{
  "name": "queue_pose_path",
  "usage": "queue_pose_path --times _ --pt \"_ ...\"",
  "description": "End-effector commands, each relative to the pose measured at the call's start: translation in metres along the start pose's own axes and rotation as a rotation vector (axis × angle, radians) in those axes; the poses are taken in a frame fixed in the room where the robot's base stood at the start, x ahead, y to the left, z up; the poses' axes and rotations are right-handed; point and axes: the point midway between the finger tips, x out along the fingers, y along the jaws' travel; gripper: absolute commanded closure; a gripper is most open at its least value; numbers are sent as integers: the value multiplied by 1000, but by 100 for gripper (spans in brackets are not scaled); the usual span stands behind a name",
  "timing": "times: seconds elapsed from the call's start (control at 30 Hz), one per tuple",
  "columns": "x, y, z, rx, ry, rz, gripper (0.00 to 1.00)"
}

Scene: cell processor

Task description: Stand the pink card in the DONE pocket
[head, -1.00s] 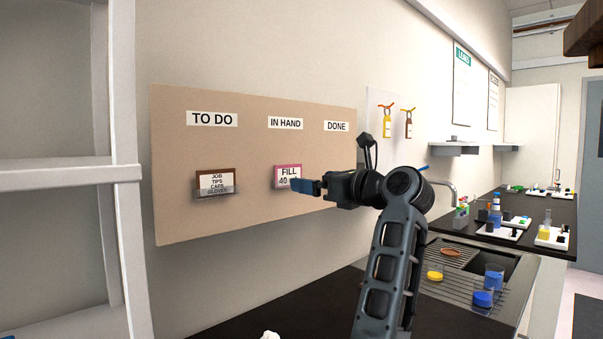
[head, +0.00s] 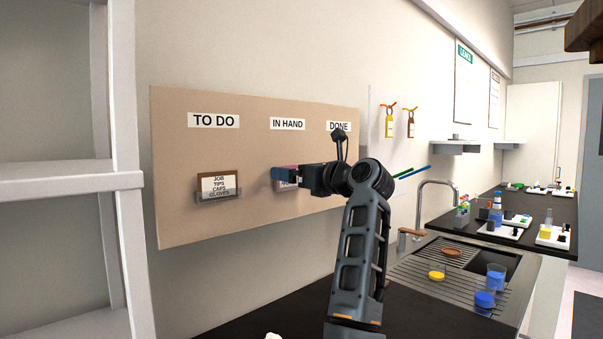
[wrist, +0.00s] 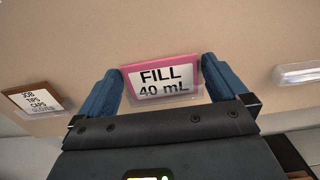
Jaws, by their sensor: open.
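The pink card (wrist: 162,79), reading "FILL 40 mL", stands in the clear pocket under the IN HAND label (head: 287,124). In the head view only bits of the pink card (head: 289,167) show behind my gripper (head: 284,175). In the wrist view my gripper (wrist: 158,82) is open, with one blue finger on each side of the card; I cannot tell whether either touches it. The DONE label (head: 338,127) is to the right, partly covered by my arm. The DONE pocket (wrist: 296,75) is clear and looks empty in the wrist view; my arm hides it in the head view.
A brown-edged card (head: 219,185) stands in the TO DO pocket at the left of the tan board (head: 190,226). A white shelf frame (head: 122,180) is at far left. Yellow and brown tags (head: 389,124) hang right of the board. A sink tap (head: 436,183) rises beyond my arm.

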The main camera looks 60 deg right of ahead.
Motion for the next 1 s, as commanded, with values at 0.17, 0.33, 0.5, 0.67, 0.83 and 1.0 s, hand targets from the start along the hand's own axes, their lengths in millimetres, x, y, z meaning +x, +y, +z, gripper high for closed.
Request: queue_pose_path --times 0.17,0.33,0.5,0.67,0.83,1.0 --pt "0 0 0 0 0 0 3" --pt "0 0 0 0 0 0 19" --pt "0 0 0 0 0 0 35" --pt "0 0 0 0 1 0 23" --pt "0 0 0 0 1 0 39" --pt "0 0 0 0 1 0 55"
